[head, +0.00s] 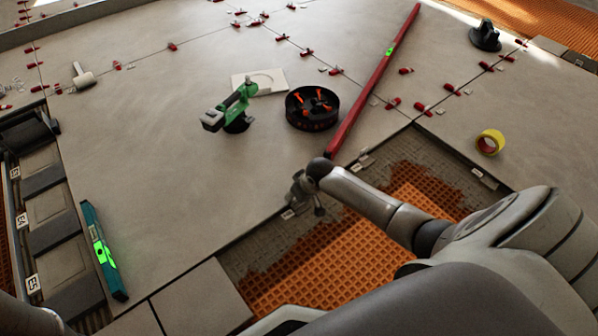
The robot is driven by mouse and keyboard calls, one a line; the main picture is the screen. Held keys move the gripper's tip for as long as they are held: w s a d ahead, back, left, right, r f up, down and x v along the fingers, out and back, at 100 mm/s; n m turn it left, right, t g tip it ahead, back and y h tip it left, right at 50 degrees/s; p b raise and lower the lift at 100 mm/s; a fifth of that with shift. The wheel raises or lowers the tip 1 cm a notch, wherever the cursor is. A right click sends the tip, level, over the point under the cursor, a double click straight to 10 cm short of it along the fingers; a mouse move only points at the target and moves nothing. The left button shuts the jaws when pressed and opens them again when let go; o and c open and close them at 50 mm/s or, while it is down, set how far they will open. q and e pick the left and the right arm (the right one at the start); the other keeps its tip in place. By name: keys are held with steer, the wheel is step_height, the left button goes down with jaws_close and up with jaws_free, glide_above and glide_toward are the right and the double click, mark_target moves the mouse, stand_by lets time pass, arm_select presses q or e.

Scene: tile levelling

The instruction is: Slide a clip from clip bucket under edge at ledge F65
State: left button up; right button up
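The black round clip bucket (312,124) stands on the large grey tile, with orange-red and dark pieces inside. My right gripper (304,204) is at the tile edge bordering the open orange-mat area, below the bucket in the picture. It is small and seen from behind, so I cannot tell whether its fingers are open or hold a clip. A small white tag (288,214) lies at the edge by its fingers. More tags sit on the ledge near the red level (365,162) and farther right (477,172). I cannot read F65 on any. My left gripper is out of view.
A red bar level (377,80) lies right of the bucket. A green-black tool (232,107) and white plate (259,82) are left of it. A teal level (103,250), yellow tape roll (490,141) and black suction cup (485,37) lie around. Several red clips line the joints.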

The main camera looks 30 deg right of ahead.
steer(key=shift+w, duration=0.3)
stand_by(0.5)
steer(key=o, duration=0.8)
steer(key=shift+r, duration=0.1)
